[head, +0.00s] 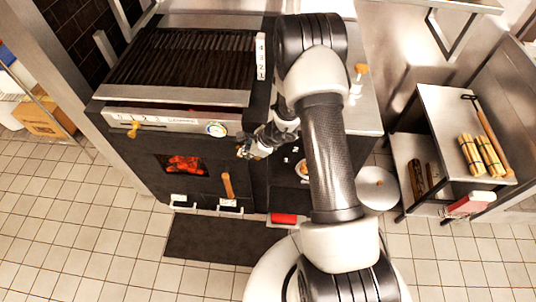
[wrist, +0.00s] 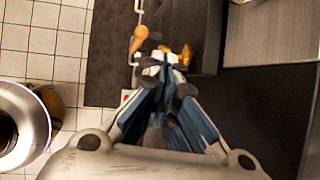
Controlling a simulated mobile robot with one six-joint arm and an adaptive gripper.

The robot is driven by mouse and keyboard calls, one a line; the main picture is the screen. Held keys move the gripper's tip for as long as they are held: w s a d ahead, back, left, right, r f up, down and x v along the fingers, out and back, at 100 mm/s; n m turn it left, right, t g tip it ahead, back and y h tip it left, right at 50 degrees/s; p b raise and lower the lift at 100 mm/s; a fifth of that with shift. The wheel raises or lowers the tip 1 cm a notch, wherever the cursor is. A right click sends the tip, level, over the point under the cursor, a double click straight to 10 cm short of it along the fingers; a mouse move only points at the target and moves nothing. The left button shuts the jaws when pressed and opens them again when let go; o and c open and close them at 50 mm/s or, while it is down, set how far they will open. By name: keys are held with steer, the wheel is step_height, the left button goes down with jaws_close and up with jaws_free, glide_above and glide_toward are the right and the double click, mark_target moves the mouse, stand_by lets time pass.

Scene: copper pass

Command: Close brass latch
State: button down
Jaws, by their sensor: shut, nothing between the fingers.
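My gripper (head: 247,152) is shut and empty at the front of the black grill oven, near the right side of its door. It shows in the wrist view (wrist: 163,66) with its fingers together. A brass piece, apparently the latch (wrist: 182,55), is just beyond the fingertips and slightly right; I cannot tell whether they touch. In the head view the gripper mostly hides it. The oven door (head: 200,181) looks closed, with a window onto glowing coals (head: 185,165). Its wooden handle (head: 227,186) stands below the gripper and also shows in the wrist view (wrist: 142,39).
The grill grate (head: 185,62) lies above the oven, with a brass lever (head: 133,129) and a round gauge (head: 216,129) on the front panel. A dark mat (head: 215,240) lies on the tiled floor. A steel shelf cart (head: 445,108) with wood bundles stands right.

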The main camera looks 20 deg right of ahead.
steer(key=w+a+f+g+h+b, duration=0.1)
steer(key=w+a+f+h+b, duration=0.1)
steer(key=a+f+b, duration=0.1)
steer(key=shift+w+a+f, duration=0.2)
steer(key=shift+a+f, duration=0.35)
stand_by(0.5)
stand_by(0.3)
steer(key=s+a+r+p, duration=0.1)
steer(key=a+r+p, duration=0.2)
steer(key=r+p, duration=0.5)
step_height(320, 180, up, 6)
steer(key=shift+f, duration=0.2)
